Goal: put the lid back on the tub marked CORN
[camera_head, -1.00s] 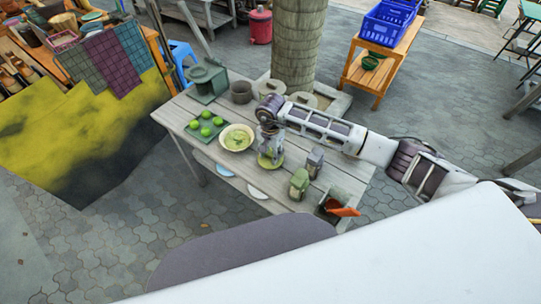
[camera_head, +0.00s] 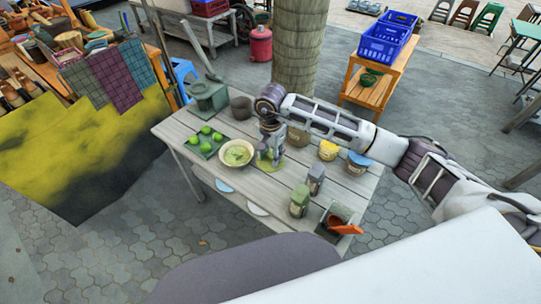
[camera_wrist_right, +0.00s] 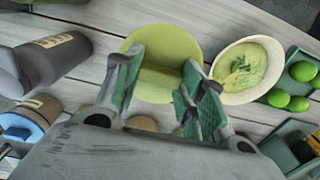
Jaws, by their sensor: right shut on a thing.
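My right gripper (camera_head: 270,143) hangs over the table, pointing down, shut on an olive-green round lid (camera_head: 265,158). In the right wrist view, the lid (camera_wrist_right: 165,55) sits between the two fingers (camera_wrist_right: 160,85). It appears tilted and held above the table. My arm hides the brownish tub's top. Labels show on tubs, but I cannot read which is marked CORN. My left gripper is out of view.
A bowl of green food (camera_head: 237,153) and a tray of green fruit (camera_head: 206,148) lie left of the lid. A grey jar (camera_head: 316,179), a green jar (camera_head: 299,201) and a dark box with an orange item (camera_head: 345,229) stand to the front right.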

